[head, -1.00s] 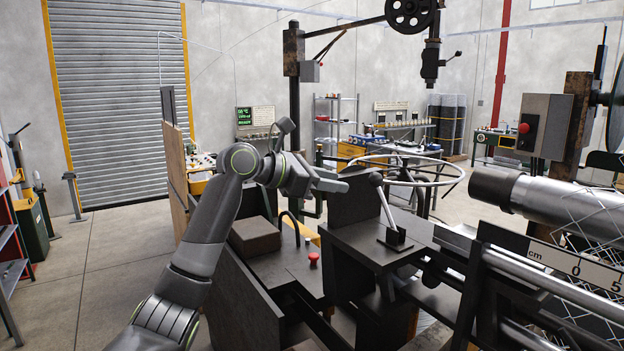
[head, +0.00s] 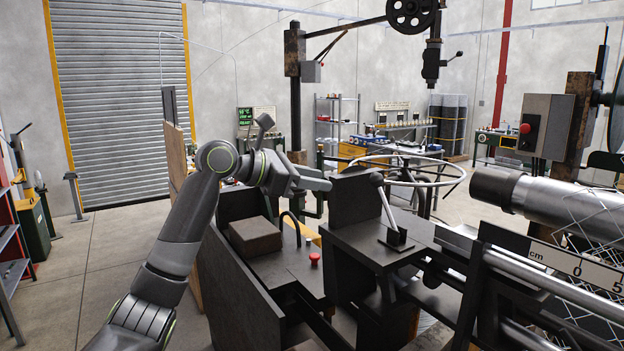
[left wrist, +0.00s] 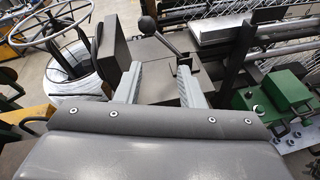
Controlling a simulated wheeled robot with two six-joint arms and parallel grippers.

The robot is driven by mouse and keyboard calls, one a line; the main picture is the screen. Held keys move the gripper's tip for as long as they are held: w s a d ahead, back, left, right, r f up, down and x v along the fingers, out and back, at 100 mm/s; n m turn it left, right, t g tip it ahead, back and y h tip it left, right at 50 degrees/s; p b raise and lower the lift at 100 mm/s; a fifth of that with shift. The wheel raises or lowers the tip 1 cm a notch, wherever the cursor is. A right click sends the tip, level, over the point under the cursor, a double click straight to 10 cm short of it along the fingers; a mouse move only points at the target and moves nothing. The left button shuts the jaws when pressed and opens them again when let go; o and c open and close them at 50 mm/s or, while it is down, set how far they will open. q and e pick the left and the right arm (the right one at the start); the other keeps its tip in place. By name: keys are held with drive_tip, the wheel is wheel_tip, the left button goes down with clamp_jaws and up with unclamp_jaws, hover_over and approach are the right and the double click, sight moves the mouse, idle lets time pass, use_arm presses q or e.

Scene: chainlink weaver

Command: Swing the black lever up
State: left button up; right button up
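A lever with a pale metal rod and a dark ball knob (head: 376,180) rises from a small black base (head: 396,239) on the dark machine table. It leans up and to the left in the head view. In the left wrist view its knob (left wrist: 145,25) is beyond the fingertips. My left gripper (head: 322,184) is left of the knob, apart from it, at about its height in the picture. Its two fingers (left wrist: 160,75) are spread with nothing between them. My right gripper is not in view.
A dark upright plate (head: 352,200) stands left of the lever. A curved black handle (head: 291,228) and a red button (head: 314,259) are on the lower bench. A large metal roller (head: 545,200) and a centimetre scale (head: 575,268) are at the right. A wheel ring (head: 462,172) is behind.

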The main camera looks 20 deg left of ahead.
use_arm(q)
drive_tip(key=b+v, duration=0.8)
drive_tip(key=v, duration=0.9)
drive_tip(key=shift+s+a, duration=0.15)
